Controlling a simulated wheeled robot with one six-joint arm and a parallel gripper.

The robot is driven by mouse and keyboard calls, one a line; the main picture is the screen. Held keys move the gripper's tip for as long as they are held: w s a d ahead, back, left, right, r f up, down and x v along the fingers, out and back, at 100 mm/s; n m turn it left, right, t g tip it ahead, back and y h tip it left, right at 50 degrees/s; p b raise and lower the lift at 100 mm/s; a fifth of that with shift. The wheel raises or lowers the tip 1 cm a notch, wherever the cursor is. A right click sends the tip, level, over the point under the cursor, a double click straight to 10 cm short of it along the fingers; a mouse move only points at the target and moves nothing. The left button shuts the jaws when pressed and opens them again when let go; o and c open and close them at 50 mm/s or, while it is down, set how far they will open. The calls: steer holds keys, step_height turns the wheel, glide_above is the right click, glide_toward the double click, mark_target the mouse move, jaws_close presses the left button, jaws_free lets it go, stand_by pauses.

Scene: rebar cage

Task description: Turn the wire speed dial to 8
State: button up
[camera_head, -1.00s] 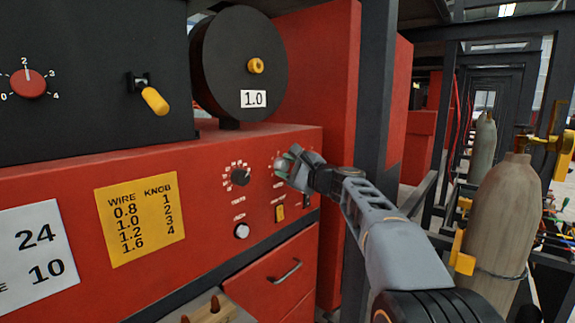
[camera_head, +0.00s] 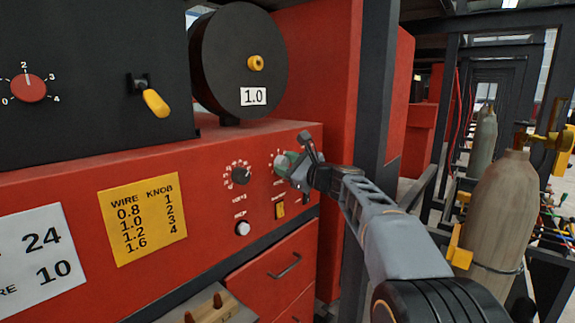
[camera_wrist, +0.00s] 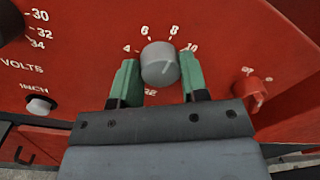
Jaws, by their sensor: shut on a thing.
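The wire speed dial is a round grey knob (camera_wrist: 160,64) with numbers including 4, 6, 8 and 10 around it in the wrist view. A faint pale line on its face slants up and right, roughly toward the 8 to 10 side; I cannot read its exact setting. My gripper (camera_wrist: 158,82) is shut on the knob, with one green finger on each side. In the head view my gripper (camera_head: 288,165) is at the right dial on the red panel (camera_head: 85,185) and hides most of that dial.
The black volts dial (camera_head: 241,175) is just left of my gripper, with a white inch button (camera_head: 243,228) below it. A wire spool (camera_head: 235,65) sits above the panel. Grey cylinders (camera_head: 500,205) stand at right.

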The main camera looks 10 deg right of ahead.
steer(key=o, duration=0.9)
steer(key=b+v, duration=0.4)
steer(key=v, duration=0.9)
steer(key=shift+s+d+f, duration=0.15)
steer(key=shift+s+d, duration=0.1)
steer(key=shift+s, duration=0.05)
